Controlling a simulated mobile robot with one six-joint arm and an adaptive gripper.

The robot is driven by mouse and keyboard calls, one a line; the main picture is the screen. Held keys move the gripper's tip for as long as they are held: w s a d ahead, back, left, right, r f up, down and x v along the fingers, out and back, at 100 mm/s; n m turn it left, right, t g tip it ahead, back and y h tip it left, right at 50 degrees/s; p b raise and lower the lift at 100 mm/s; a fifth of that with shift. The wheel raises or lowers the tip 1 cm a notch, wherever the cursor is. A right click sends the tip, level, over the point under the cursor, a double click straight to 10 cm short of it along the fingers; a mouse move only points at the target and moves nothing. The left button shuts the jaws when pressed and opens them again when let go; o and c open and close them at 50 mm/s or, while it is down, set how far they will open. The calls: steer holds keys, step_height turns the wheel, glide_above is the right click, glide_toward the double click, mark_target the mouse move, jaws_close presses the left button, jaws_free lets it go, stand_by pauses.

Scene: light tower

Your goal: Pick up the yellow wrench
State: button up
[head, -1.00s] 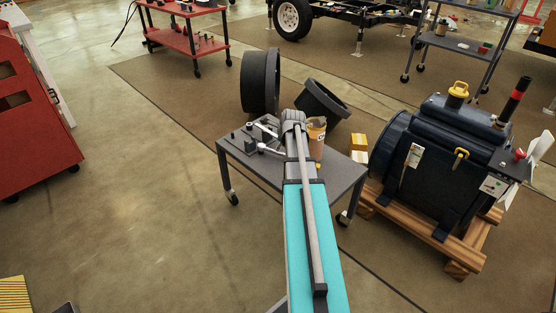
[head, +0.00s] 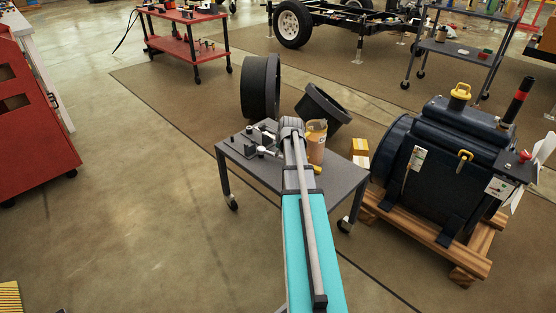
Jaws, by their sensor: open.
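A small yellow piece (head: 318,168), probably part of the yellow wrench, shows on the grey cart top (head: 345,178) just right of my arm. The rest of it is hidden or too small to make out. My arm reaches forward over the cart from the bottom of the head view. My gripper (head: 290,124) is at its far end, above the cart's back part and farther back than the yellow piece. It is open, with its fingertips mostly hidden by my wrist. I see nothing held in it.
An orange-brown container (head: 316,142) stands right of my wrist. Dark and grey tools (head: 252,138) lie left of it. Two black rings (head: 260,86) stand behind the cart. A dark blue motor (head: 445,155) on a wooden pallet stands right. Floor at left is clear.

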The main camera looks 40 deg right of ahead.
mark_target(261, 150)
steer(key=shift+s+b+x, duration=0.2)
steer(key=shift+b+x, duration=1.25)
steer(key=shift+x, duration=0.1)
steer(key=shift+b+x, duration=0.8)
steer(key=shift+x, duration=0.3)
steer(key=shift+a, duration=0.2)
jaws_close()
